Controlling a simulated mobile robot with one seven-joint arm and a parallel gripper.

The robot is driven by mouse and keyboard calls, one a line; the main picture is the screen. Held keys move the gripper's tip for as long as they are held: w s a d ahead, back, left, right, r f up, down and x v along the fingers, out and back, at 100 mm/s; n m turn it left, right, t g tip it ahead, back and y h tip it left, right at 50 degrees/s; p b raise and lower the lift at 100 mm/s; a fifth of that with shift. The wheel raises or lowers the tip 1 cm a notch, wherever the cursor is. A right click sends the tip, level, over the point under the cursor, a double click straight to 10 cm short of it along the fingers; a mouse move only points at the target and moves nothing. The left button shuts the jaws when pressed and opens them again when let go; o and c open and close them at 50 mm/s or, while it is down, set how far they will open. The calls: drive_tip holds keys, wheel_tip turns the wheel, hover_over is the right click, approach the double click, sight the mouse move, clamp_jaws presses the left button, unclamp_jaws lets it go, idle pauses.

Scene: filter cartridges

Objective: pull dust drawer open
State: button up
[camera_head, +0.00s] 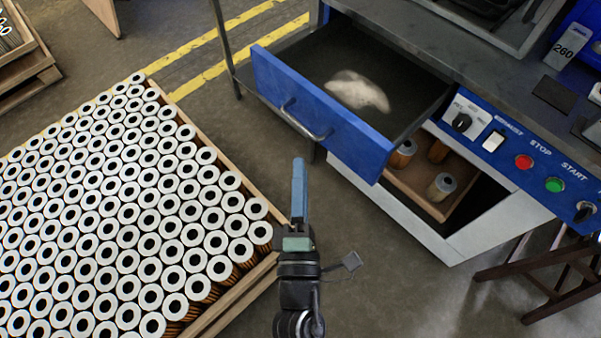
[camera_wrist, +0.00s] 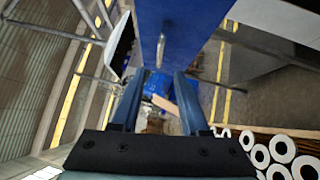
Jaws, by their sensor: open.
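The dust drawer (camera_head: 320,118) has a blue front and stands pulled out of the workbench, with a pale heap of dust (camera_head: 358,91) on its dark floor. Its metal bar handle (camera_head: 304,122) is on the blue front. My gripper (camera_head: 299,165) is below the handle in the head view, apart from it. In the wrist view the two fingers of my gripper (camera_wrist: 158,80) are spread with nothing between them. The blue drawer front (camera_wrist: 185,30) and the handle (camera_wrist: 161,48) show beyond the fingertips there.
A pallet of filter cartridges (camera_head: 120,210) fills the left. Right of the drawer is a control panel (camera_head: 530,160) with red and green buttons. Below it, an open bay holds a wooden box (camera_head: 415,185) with several cartridges. A dark stand (camera_head: 545,280) is at lower right. Floor between is clear.

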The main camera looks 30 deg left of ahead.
drive_tip(key=shift+v, duration=1.3)
drive_tip(key=w+d+r+m+t+h, duration=0.25)
drive_tip(key=w+r+m, duration=0.2)
drive_tip(key=r, duration=0.45)
drive_tip(key=w+d+r+m+t+h, duration=0.25)
drive_tip(key=w+r+m, duration=0.2)
drive_tip(key=r, duration=0.35)
drive_tip(key=w+d+r+m+t+h, duration=0.1)
drive_tip(key=d+r+m+h, duration=0.2)
drive_tip(key=r, duration=0.6)
drive_tip(key=w+d+r+m+t+h, duration=0.1)
drive_tip(key=d+r+m, duration=0.2)
drive_tip(key=r+m, duration=0.45)
drive_tip(key=s+r+m+t, duration=0.15)
drive_tip(key=s+r, duration=0.25)
drive_tip(key=r, duration=0.6)
drive_tip(key=s+r+m+t, duration=0.1)
drive_tip(key=s+r+m, duration=0.2)
drive_tip(key=r, duration=0.6)
wheel_tip(320, 180, up, 27)
drive_tip(key=p, duration=2.6)
drive_tip(key=shift+s+d+m+y, duration=0.25)
drive_tip(key=shift+s+m+y, duration=0.05)
drive_tip(key=shift+s+y, duration=0.1)
drive_tip(key=shift+f, duration=0.25)
